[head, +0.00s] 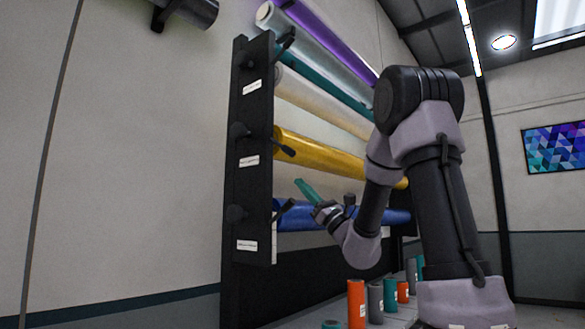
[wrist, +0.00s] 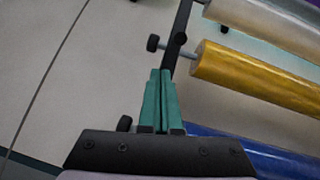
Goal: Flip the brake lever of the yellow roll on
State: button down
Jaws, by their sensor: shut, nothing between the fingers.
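The yellow roll (head: 330,154) lies across the black rack in the head view, and its near end shows in the wrist view (wrist: 245,75). Its black brake lever (head: 284,146) sticks out at the roll's near end by the rack post. My gripper (head: 300,182) has teal fingers, pressed together and empty. In the head view it sits below and slightly right of the lever, in front of the gap between the yellow roll and the blue roll. In the wrist view the fingertips (wrist: 160,72) appear just left of the yellow roll's end. I cannot tell whether they touch anything.
The blue roll (head: 297,217) with its own lever (head: 284,209) lies below. Clear, teal and purple rolls (head: 325,38) are above. The black rack post (head: 250,150) bears knobs and labels. Several small coloured rolls (head: 356,303) stand beneath. The wall side at left is free.

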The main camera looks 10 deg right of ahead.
aim_at(282, 147)
jog(key=shift+w+d+m+t+h, duration=0.35)
jog(key=shift+d+m+t, duration=0.1)
jog(key=shift+d+t, duration=0.1)
jog(key=shift+w+d+m+t+h, duration=0.25)
jog(key=shift+d+m+t+h, duration=0.1)
jog(key=shift+d+m+t, duration=0.15)
jog(key=shift+r, duration=0.15)
jog(key=x, duration=1)
jog(key=shift+s, duration=0.1)
jog(key=shift+s+d+r+g+h, duration=0.2)
jog(key=shift+r+g+h, duration=0.05)
jog(key=shift+g+h, duration=0.1)
